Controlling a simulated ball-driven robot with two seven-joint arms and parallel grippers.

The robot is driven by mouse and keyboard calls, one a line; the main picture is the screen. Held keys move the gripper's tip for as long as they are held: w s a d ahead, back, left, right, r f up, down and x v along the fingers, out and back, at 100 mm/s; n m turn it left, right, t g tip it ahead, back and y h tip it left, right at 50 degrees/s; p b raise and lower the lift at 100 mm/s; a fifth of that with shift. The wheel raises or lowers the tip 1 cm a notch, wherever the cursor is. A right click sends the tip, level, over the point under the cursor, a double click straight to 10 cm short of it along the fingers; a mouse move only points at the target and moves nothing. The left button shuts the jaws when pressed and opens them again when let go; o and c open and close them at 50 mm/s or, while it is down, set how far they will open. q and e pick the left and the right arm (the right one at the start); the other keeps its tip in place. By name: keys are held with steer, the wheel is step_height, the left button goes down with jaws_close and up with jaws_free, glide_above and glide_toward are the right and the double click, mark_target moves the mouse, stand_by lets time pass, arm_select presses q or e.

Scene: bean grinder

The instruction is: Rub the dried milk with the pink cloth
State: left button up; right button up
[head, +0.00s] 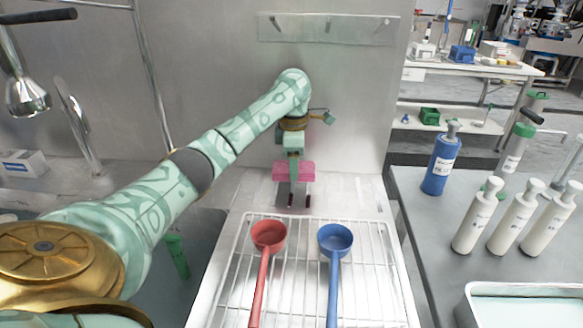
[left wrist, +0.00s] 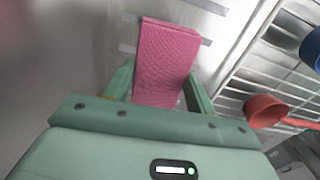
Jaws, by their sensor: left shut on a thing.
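My left gripper (head: 293,166) points down behind the wire rack and is shut on the pink cloth (head: 293,171). In the left wrist view the folded, textured cloth (left wrist: 164,62) sticks out from between the green fingers (left wrist: 158,88). The cloth is over the steel counter (head: 240,188) near the back wall. I cannot tell whether it touches the surface. A grey, dark-marked patch shows just below it and may be a reflection. I cannot clearly make out the dried milk in either view. My right gripper is not in view.
A wire rack (head: 371,285) in front of the cloth holds a red scoop (head: 268,237) and a blue scoop (head: 335,240). A blue bottle (head: 440,165) and several white bottles (head: 475,221) stand on the right counter. The sink with a tap (head: 85,140) is at left.

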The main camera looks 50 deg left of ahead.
arm_select(q)
steer(key=shift+r, duration=0.7)
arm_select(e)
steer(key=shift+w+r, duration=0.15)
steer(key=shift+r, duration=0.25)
